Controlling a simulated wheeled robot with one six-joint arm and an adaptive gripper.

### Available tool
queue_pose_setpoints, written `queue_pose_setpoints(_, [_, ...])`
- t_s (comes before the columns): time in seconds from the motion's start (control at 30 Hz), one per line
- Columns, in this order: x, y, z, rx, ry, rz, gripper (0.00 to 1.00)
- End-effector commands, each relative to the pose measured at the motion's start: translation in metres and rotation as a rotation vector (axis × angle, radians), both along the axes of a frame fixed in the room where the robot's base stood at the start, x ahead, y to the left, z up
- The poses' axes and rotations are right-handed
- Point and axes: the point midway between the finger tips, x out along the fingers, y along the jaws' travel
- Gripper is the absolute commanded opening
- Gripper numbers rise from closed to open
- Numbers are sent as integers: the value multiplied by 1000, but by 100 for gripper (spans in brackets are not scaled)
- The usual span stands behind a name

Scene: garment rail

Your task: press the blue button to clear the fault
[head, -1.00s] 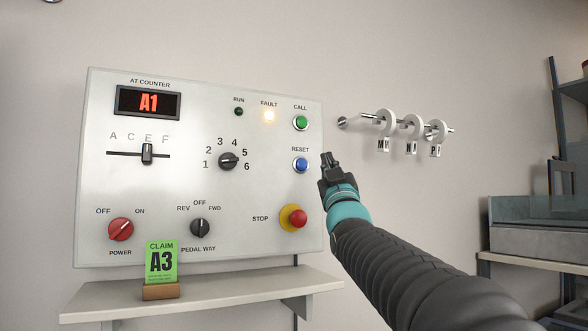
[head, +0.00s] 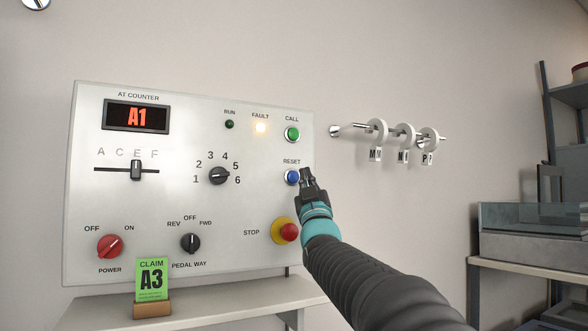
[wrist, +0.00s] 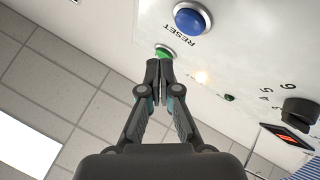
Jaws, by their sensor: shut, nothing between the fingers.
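The blue RESET button (head: 292,177) sits on the right side of a pale control panel (head: 150,210), below the green CALL button (head: 292,134). The yellow FAULT lamp (head: 260,127) is lit and the RUN lamp (head: 229,124) is dark. My gripper (head: 306,173) is shut and empty, with its tips just right of the blue button in the head view. In the wrist view the blue button (wrist: 193,19) is beyond and to the right of the shut fingertips (wrist: 160,65), with a gap in the picture. I cannot tell the exact distance to the panel.
The red STOP button (head: 287,232) is below RESET, near my arm. A green claim card (head: 152,279) reading A3 stands on the shelf (head: 240,299) under the panel. A wall rail with white ring tags (head: 404,137) is to the right. The display (head: 136,117) reads A1.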

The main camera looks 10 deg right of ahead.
Motion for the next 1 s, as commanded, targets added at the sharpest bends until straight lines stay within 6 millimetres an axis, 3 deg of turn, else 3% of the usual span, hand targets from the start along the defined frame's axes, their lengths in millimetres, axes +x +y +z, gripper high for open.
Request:
queue_pose_setpoints(0.3, [25,8,0,1,1,0,0])
queue_pose_setpoints(1.0, [27,9,0,0,0,0,0])
